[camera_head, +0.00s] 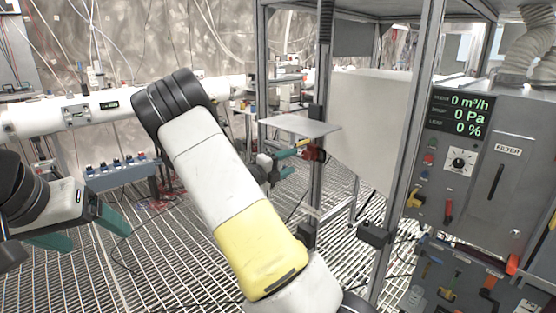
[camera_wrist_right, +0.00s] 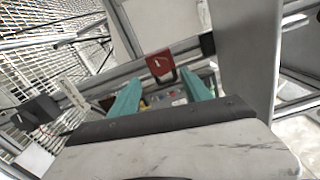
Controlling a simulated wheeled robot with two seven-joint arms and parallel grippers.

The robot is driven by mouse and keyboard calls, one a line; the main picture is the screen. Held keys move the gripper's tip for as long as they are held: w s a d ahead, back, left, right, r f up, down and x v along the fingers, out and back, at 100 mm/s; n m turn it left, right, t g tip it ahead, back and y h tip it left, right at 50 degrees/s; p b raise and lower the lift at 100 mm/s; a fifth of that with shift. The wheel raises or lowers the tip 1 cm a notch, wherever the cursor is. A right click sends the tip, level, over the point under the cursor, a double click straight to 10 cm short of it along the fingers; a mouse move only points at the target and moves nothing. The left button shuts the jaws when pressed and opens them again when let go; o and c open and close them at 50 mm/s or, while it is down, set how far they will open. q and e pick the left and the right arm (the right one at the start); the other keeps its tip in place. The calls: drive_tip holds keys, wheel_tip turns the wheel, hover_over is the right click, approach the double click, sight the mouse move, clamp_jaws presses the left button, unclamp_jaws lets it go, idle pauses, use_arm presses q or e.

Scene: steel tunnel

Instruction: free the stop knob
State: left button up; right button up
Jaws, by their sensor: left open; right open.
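A red block with a dark loop (camera_wrist_right: 160,66) sits on a grey rail in the right wrist view, just beyond the fingertips. In the head view the red piece (camera_head: 316,152) is beside a post. My right gripper (camera_head: 294,150) is open and empty close to it; its teal fingers (camera_wrist_right: 162,90) frame the space below the block in the wrist view. Small red and yellow spots show between the fingers, too small to identify. I cannot tell which part is the stop knob. My left gripper (camera_head: 82,230) is open and empty at the far left.
A metal frame post (camera_head: 408,150) and a pale panel (camera_head: 370,125) stand right of the right gripper. A grey shelf plate (camera_head: 298,125) is just above it. A grey control cabinet (camera_head: 500,185) with a display and dial is at right. Grating floor lies below.

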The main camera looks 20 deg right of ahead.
drive_tip(key=shift+v, duration=0.9)
drive_tip(key=s+a+f+m+g+y, duration=0.15)
drive_tip(key=s+m+g+y, duration=0.6)
drive_tip(key=s+m, duration=1.15)
drive_tip(key=s+a+r+m+t+y, duration=0.3)
drive_tip(key=s+a+r+m+y, duration=0.2)
drive_tip(key=a+m, duration=0.3)
drive_tip(key=s+a+r+m+t+y, duration=0.3)
drive_tip(key=s+a+r+m+y, duration=0.2)
drive_tip(key=m, duration=0.6)
drive_tip(key=s+a+y, duration=0.1)
drive_tip(key=s+a, duration=0.1)
drive_tip(key=a, duration=0.1)
drive_tip(key=shift+s+a+r+t, duration=0.3)
drive_tip(key=shift+r+t, duration=0.05)
drive_tip(key=shift+r, duration=0.05)
